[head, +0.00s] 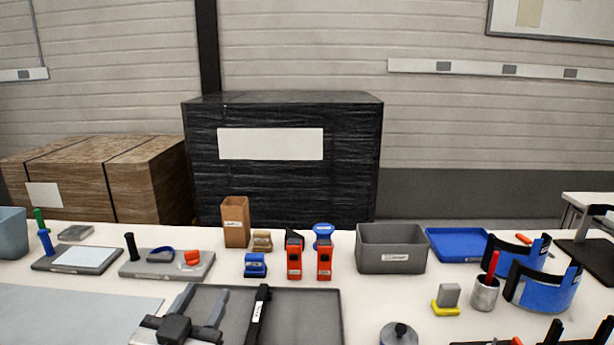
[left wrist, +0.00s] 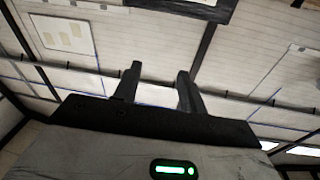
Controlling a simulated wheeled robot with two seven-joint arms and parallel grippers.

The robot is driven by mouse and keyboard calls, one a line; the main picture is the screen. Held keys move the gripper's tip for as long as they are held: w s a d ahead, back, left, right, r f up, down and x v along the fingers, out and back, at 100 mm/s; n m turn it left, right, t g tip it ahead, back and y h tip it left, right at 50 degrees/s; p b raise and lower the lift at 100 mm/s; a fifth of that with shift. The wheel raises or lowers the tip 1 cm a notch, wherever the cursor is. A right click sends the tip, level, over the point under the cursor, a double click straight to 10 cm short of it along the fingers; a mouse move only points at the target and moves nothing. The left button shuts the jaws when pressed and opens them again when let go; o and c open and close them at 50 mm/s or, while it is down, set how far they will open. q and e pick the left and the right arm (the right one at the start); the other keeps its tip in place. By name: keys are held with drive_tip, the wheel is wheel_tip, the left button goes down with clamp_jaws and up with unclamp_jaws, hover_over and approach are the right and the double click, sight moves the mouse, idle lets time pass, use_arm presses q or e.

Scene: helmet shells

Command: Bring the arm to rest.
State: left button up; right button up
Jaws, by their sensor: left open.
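My left gripper (head: 204,297) shows at the bottom left of the middle in the head view, over the left part of a dark grey tray (head: 310,312). Its two grey fingers stand apart with nothing between them. In the left wrist view the same fingers (left wrist: 158,78) are spread and empty, against the pale wall. The rest of the left arm is mostly below the picture. I cannot make out my right gripper in either view.
A black labelled bar (head: 258,313) lies at the tray beside my left gripper. Red-and-black tools (head: 294,260), a grey bin (head: 391,250) and a blue tray (head: 457,244) stand behind. Blue helmet shells (head: 541,289) and a cup (head: 485,294) are at right. A pale mat (head: 70,312) is clear.

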use_arm(q)
drive_tip(key=s+a+f+g+y, duration=0.1)
drive_tip(key=s+f+g, duration=0.1)
drive_tip(key=s+f, duration=0.1)
drive_tip(key=s+a+f+n+g+y, duration=0.1)
drive_tip(key=s+a+f+g, duration=0.1)
drive_tip(key=f, duration=0.3)
drive_tip(key=s+a+f+n+g+y, duration=0.1)
drive_tip(key=s+a+f+g, duration=0.1)
drive_tip(key=s+f+g, duration=0.1)
drive_tip(key=shift+s+f+g+y, duration=0.4)
drive_tip(key=shift+s+f, duration=0.45)
drive_tip(key=shift+s, duration=0.05)
drive_tip(key=s+f+m+g+h, duration=0.1)
drive_tip(key=s+f+g, duration=0.25)
drive_tip(key=s, duration=0.35)
drive_tip(key=s+f+g, duration=0.3)
drive_tip(key=s+g, duration=0.1)
drive_tip(key=s, duration=0.3)
drive_tip(key=w+d+f+m+t+h, duration=0.1)
drive_tip(key=w+d+f+t+h, duration=0.2)
drive_tip(key=w+d+f+t, duration=0.2)
drive_tip(key=shift+w+d+f+t, duration=0.15)
drive_tip(key=shift+d+f+t, duration=0.45)
drive_tip(key=shift+f+t, duration=0.3)
